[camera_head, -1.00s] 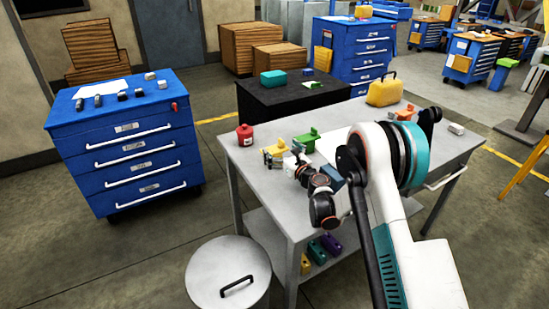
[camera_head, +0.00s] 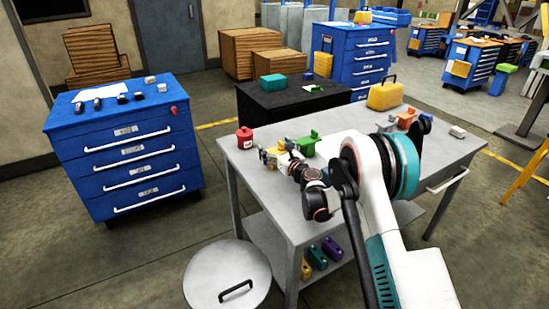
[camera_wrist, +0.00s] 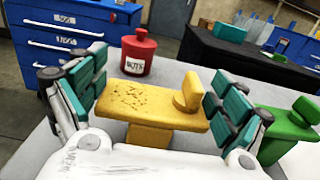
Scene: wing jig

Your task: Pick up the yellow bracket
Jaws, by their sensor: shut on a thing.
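The yellow bracket (camera_wrist: 152,108) is a flat plate with a raised rounded tab at its right end and a block under it. It lies between the teal finger pads of my gripper (camera_wrist: 152,100), which is shut on it from both sides. In the head view the bracket (camera_head: 270,153) shows only in part near the left end of the grey table, with my gripper around it. I cannot tell whether it rests on the table or is slightly above it.
A red container (camera_wrist: 139,53) stands just behind the bracket. A green bracket (camera_wrist: 288,128) is close to my gripper's right finger. An orange part (camera_head: 405,118) and a yellow case (camera_head: 384,95) stand farther right on the grey table (camera_head: 238,148).

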